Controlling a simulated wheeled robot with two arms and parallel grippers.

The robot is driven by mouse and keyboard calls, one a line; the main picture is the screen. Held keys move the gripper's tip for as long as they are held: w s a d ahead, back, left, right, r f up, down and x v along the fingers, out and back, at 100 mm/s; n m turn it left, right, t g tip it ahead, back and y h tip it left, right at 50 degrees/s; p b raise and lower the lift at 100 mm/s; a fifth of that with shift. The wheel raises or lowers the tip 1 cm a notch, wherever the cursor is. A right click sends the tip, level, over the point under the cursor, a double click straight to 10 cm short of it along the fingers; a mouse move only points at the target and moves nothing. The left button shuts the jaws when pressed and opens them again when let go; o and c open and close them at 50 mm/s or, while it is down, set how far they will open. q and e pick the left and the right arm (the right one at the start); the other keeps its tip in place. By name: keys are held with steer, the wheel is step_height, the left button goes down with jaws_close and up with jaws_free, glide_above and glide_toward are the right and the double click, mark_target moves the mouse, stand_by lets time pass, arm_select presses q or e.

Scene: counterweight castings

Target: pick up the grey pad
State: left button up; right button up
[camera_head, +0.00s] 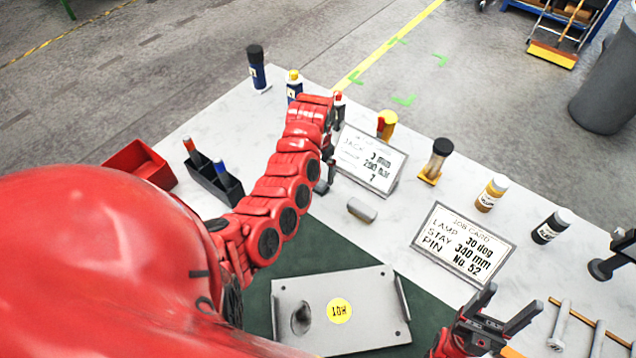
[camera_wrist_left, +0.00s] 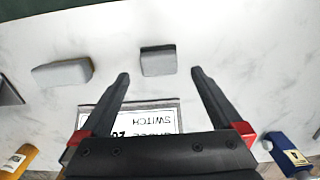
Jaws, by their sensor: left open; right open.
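Two small grey blocks show in the left wrist view. A squarish grey block with a dark far edge (camera_wrist_left: 158,62) lies just beyond and between my left fingertips. A longer, lighter grey block (camera_wrist_left: 64,75) lies to the left, and a grey block also lies right of my left arm in the head view (camera_head: 362,210). I cannot tell for sure which is the grey pad. My left gripper (camera_wrist_left: 160,72) is open and empty; my arm mostly hides it in the head view. My right gripper (camera_head: 514,298) is open and empty at the lower right.
A job card (camera_head: 464,243) and another card (camera_head: 369,160) stand on the white table, with several bottles along its far side. A metal plate (camera_head: 375,325) with a yellow sticker lies on a dark green mat. A red bin (camera_head: 137,160) and black holder (camera_head: 214,182) stand left.

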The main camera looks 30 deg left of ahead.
mark_target(318, 185)
arm_select(q)
steer(key=shift+f+p, duration=0.4)
step_height(318, 185, down, 3)
steer(key=shift+f+p, duration=0.2)
steer(key=shift+p, duration=0.6)
steer(key=shift+f, duration=0.65)
steer(key=c, duration=1.3)
